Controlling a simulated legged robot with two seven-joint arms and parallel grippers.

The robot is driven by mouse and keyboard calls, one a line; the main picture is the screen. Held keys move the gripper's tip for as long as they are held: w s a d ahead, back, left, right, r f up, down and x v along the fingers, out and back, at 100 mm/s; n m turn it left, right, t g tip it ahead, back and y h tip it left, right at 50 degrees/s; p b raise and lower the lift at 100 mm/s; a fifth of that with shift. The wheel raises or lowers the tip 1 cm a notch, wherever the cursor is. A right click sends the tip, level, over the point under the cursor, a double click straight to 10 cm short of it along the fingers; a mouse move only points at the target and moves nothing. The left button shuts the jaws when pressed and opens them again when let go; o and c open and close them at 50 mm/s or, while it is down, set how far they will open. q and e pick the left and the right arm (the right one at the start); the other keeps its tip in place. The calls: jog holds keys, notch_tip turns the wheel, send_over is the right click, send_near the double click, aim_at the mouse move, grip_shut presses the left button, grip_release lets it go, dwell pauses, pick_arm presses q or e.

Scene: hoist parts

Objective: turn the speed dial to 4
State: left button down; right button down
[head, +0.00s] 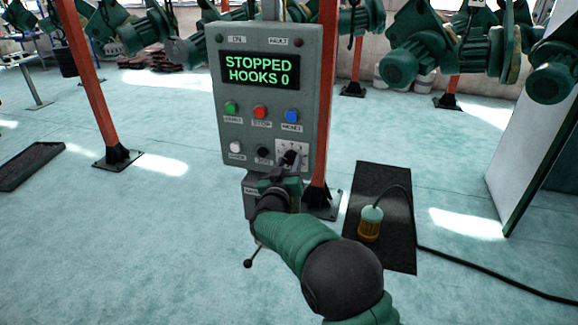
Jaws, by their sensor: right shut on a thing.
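The grey control box (233,135) stands upright in the middle of the head view. Its screen (260,69) reads "STOPPED HOOKS 0" in green letters. The speed dial (291,157) is at the lower right of the panel, on a light square plate (303,147). My right gripper (287,167) comes up from below and is shut on the dial. The gripper hides part of the dial and its marks, so I cannot read its setting. My left gripper is not in view.
Green (231,108), red (261,111) and blue (291,115) buttons sit above the dial. White (236,147) and black (263,151) controls are left of it. A lamp (370,222) lies on a dark mat (388,180) at right. Green hoist parts (425,50) hang behind.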

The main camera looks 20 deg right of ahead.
jog(key=m+b, duration=0.1)
jog(key=m, duration=0.1)
jog(key=m+b, duration=0.1)
jog(key=m, duration=0.1)
jog(key=shift+a+f+b, duration=0.1)
jog(key=shift+f+b, duration=0.15)
jog(key=shift+b, duration=0.05)
jog(key=shift+m+h+b, duration=0.3)
jog(key=shift+m+b, duration=0.55)
jog(key=shift+m, duration=0.55)
jog(key=shift+r, duration=0.1)
jog(key=c, duration=0.9)
grip_release()
jog(key=v, duration=1.6)
jog(key=shift+s+a+f, duration=0.25)
jog(key=shift+s, duration=0.05)
